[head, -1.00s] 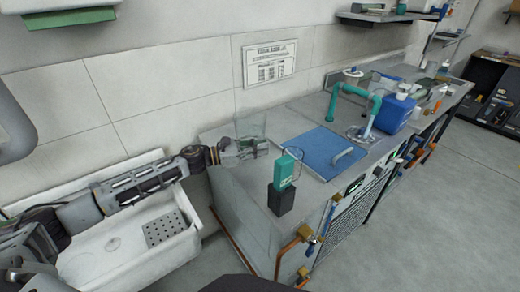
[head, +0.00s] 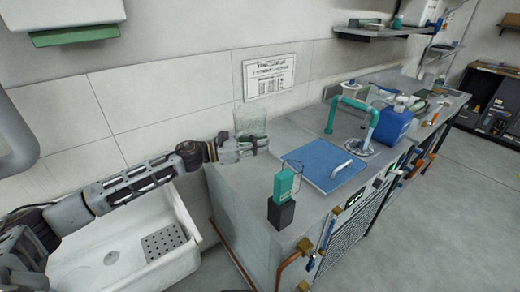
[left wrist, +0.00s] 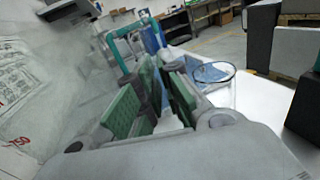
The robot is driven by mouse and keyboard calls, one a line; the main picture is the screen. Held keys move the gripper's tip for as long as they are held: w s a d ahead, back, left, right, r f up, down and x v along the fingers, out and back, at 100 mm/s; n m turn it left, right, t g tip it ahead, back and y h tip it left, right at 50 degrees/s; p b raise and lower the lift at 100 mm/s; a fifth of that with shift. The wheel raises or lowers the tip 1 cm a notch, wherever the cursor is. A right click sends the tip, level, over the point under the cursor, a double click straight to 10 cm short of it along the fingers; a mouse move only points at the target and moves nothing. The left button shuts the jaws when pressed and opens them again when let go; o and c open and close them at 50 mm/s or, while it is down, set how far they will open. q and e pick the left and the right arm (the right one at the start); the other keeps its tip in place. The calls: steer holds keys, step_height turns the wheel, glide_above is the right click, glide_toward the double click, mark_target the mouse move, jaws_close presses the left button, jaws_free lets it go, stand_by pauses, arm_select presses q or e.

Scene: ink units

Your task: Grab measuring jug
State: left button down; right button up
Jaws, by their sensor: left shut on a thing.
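The measuring jug (head: 251,118) is clear and stands out faintly against the wall, above the near left end of the steel counter. My left gripper (head: 246,147) is at the jug's lower part, shut on it. In the left wrist view, a pale clear surface with red markings (left wrist: 28,105), likely the jug's side, fills the left edge. My left gripper's green-padded fingers (left wrist: 152,105) stand with a gap between them there; exactly which part they hold is unclear. The jug looks upright and a little off the counter. My right gripper is not in view.
A green-and-black block (head: 283,200) stands at the counter's near edge, with a clear beaker (left wrist: 216,92) beside it. A blue board (head: 318,166), teal tap (head: 346,103) and blue container (head: 394,124) lie further right. A white sink (head: 120,250) is at left.

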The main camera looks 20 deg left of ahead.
arm_select(q)
steer(key=shift+r, duration=1.05)
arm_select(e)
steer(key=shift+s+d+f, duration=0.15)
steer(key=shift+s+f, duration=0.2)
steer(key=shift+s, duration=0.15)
arm_select(q)
steer(key=shift+r, duration=0.1)
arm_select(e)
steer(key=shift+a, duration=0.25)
